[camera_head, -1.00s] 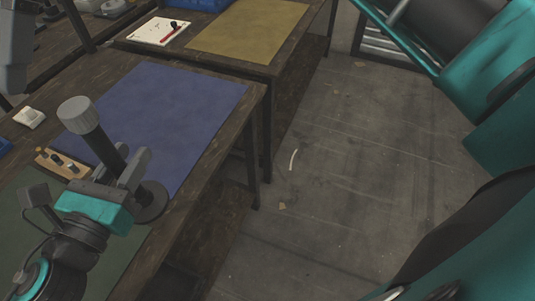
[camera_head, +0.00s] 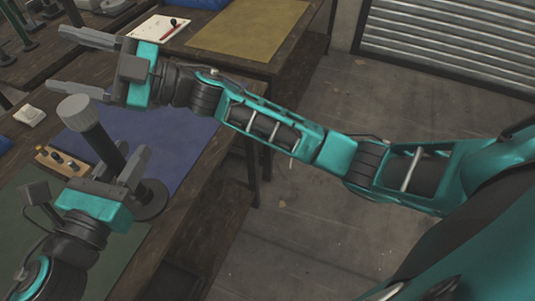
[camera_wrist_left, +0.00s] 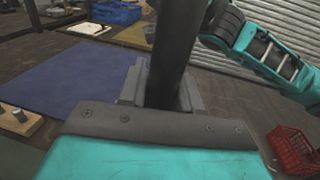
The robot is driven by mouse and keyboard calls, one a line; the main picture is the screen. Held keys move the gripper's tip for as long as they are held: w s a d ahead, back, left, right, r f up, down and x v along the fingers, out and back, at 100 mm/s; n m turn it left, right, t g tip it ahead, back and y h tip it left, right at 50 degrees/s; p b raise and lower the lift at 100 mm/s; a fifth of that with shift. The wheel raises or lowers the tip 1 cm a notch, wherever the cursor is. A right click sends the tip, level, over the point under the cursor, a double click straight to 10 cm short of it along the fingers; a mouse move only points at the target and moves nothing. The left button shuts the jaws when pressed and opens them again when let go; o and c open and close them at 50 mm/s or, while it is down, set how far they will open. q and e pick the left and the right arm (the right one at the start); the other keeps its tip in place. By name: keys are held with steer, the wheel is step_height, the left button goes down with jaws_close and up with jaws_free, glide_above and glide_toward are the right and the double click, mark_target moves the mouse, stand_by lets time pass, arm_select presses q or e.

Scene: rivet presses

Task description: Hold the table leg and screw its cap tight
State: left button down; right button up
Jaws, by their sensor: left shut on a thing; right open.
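The table leg (camera_head: 103,146) is a dark round post, tilted in the head view, with a wide dark disc (camera_head: 153,203) at its lower right end. Its grey ribbed cap (camera_head: 78,110) sits on the upper left end. My left gripper (camera_head: 132,168) is shut on the leg between cap and disc. In the left wrist view the leg (camera_wrist_left: 175,55) rises between the fingers, with its cap out of frame. My right gripper (camera_head: 66,60) is open and empty, fingers spread, just above the cap in the head view. I cannot tell its exact distance from the cap.
A blue mat (camera_head: 185,145) lies on the wooden bench below. A wooden block with dark pegs (camera_head: 62,161) and a small white item (camera_head: 30,116) are at the left. A white board with a red tool (camera_head: 160,28) and a tan mat (camera_head: 247,32) lie further back. A red basket (camera_wrist_left: 290,150) stands on the floor.

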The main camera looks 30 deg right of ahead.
arm_select(q)
steer(key=shift+r, duration=0.1)
arm_select(e)
steer(key=s+d+f+m+t+h, duration=0.1)
steer(key=d+f+m+t+h, duration=0.4)
steer(key=d+f+m+h, duration=0.4)
steer(key=s+d+f+m+t+h, duration=0.2)
steer(key=d+f+m+t+h, duration=0.35)
steer(key=f, duration=0.65)
steer(key=s+d+f+m+g+h, duration=0.2)
steer(key=s+d+f+g+h, duration=0.1)
steer(key=s+f, duration=0.4)
steer(key=s+d+f+m+g+h, duration=0.3)
steer(key=s+d+f, duration=0.3)
steer(key=s+f, duration=0.2)
steer(key=shift+f+g, duration=0.35)
steer(key=shift+g, duration=0.1)
steer(key=shift+s, duration=0.1)
